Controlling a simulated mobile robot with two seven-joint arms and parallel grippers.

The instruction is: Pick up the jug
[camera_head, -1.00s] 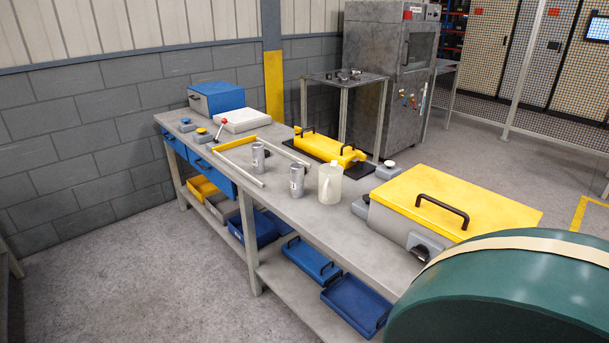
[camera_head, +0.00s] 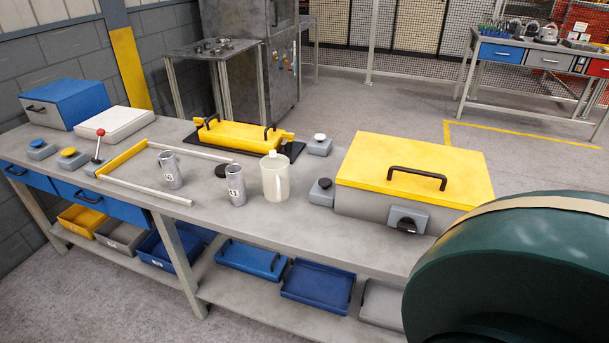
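The jug (camera_head: 275,178) is a pale, translucent upright vessel with a handle. It stands on the grey workbench (camera_head: 270,232), near the middle of its top. Two grey metal cups stand to its left, the nearer one (camera_head: 236,185) close to the jug and the other (camera_head: 171,170) farther left. Nothing touches the jug that I can see. Neither of my grippers shows in this view.
A grey box with a yellow lid (camera_head: 412,172) stands right of the jug. A yellow handled fixture (camera_head: 240,136) lies behind it. A large dark green rounded object (camera_head: 510,275) fills the lower right. Open floor (camera_head: 375,110) lies behind the bench.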

